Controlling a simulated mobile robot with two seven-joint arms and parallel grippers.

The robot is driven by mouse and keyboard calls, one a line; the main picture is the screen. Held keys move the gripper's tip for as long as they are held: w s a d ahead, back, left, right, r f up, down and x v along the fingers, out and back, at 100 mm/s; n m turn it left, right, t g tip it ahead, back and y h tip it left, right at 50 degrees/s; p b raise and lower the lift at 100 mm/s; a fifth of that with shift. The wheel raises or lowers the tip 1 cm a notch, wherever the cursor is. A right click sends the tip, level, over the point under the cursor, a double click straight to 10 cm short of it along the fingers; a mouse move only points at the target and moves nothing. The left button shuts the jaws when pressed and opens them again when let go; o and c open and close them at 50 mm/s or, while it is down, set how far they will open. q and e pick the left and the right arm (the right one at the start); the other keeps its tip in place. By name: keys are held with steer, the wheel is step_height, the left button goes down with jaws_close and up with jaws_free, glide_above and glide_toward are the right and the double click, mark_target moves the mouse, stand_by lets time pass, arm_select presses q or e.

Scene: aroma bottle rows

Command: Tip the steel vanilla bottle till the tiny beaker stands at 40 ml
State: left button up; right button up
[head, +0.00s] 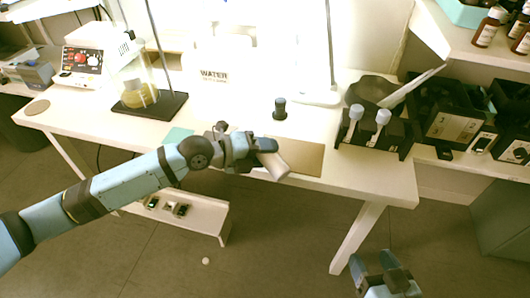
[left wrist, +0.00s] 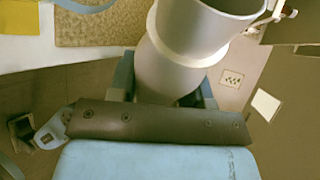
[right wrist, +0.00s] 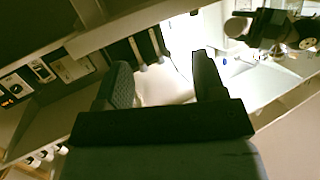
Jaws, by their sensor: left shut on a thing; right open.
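My left gripper (head: 262,152) is shut on a pale grey vessel (head: 274,164), held tilted over the front edge of the cork-coloured mat. In the left wrist view the vessel (left wrist: 168,72) has a narrower waist and a wide open mouth at the top. No label shows on it, so I cannot tell for sure that it is the steel vanilla bottle. I cannot make out the tiny beaker or any liquid level. My right gripper (head: 383,270) is open and empty, low in front of the table; its spread fingers also show in the right wrist view (right wrist: 163,88).
The mat (head: 306,160) lies on the white table (head: 236,118). A dark blue-capped bottle (head: 280,110) stands behind it. A black rack (head: 368,140) with pale-capped items is at right. A flask stand (head: 150,105) and a control box (head: 84,60) are at left.

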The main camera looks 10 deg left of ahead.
arm_select(q)
steer(key=shift+r, duration=0.1)
arm_select(e)
steer(key=shift+w+a+r, duration=0.15)
steer(key=shift+w+r, duration=0.1)
steer(key=shift+r, duration=0.1)
arm_select(q)
steer(key=shift+r+b, duration=0.1)
steer(key=shift+b, duration=0.25)
arm_select(e)
steer(key=shift+s+a+r+t+y, duration=0.1)
steer(key=shift+a+r+t+y, duration=0.15)
steer(key=shift+a+t+y, duration=0.05)
arm_select(q)
steer(key=shift+f, duration=0.2)
arm_select(e)
steer(key=shift+d+f, duration=0.15)
stand_by(0.3)
arm_select(q)
steer(key=shift+w+a+r+n+h+b, duration=0.1)
steer(key=shift+r+n+h+b, duration=0.4)
steer(key=shift+b, duration=1.45)
arm_select(e)
steer(key=shift+f, duration=1.8)
stand_by(1.1)
stand_by(0.3)
